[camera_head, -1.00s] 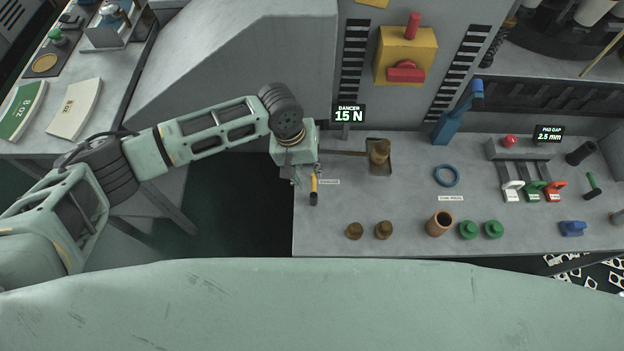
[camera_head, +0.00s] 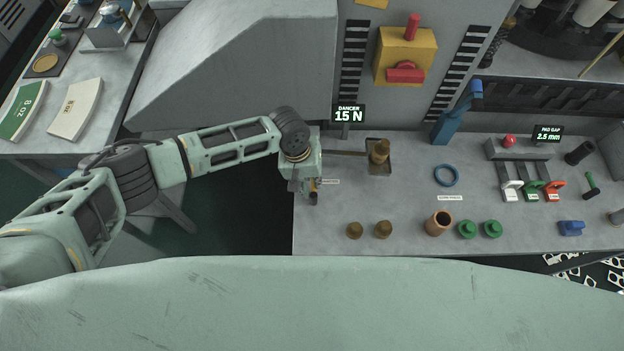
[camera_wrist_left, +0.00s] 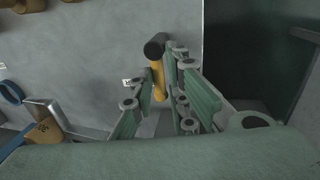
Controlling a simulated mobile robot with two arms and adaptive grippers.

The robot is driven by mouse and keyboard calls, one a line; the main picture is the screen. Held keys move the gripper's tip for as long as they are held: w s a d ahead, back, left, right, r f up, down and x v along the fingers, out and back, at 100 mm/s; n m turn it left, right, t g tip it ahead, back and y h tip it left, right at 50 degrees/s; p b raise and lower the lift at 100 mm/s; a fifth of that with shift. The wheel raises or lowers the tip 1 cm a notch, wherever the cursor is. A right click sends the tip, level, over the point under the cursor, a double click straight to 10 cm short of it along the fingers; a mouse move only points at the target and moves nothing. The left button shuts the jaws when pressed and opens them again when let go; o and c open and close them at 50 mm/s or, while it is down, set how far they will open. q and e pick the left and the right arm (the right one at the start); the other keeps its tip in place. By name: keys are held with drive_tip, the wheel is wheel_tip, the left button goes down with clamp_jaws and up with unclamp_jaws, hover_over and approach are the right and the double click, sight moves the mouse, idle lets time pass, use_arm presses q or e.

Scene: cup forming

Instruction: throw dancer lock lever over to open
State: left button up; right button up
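The dancer lock lever (camera_head: 314,198) has a yellow shaft and a black end. In the head view it stands at the left edge of the grey bench, its shaft partly hidden under my left gripper (camera_head: 305,184). In the left wrist view the lever (camera_wrist_left: 157,72) lies between the two fingers of my left gripper (camera_wrist_left: 158,98), closer to the right-hand finger. A gap shows between the lever and the left-hand finger, so the gripper is open around it. The dancer readout (camera_head: 348,114) shows 15 N. My right gripper is not in view.
A brown weight (camera_head: 379,150) in a metal holder with a thin rod sits just right of the gripper. Two brown knobs (camera_head: 369,230), a copper cup (camera_head: 438,222) and a blue ring (camera_head: 446,175) lie further right. A dark gap (camera_head: 240,215) lies left of the bench.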

use_arm(q)
drive_tip(key=shift+d+r, duration=0.1)
drive_tip(key=shift+d, duration=0.05)
clamp_jaws()
drive_tip(key=shift+d, duration=0.15)
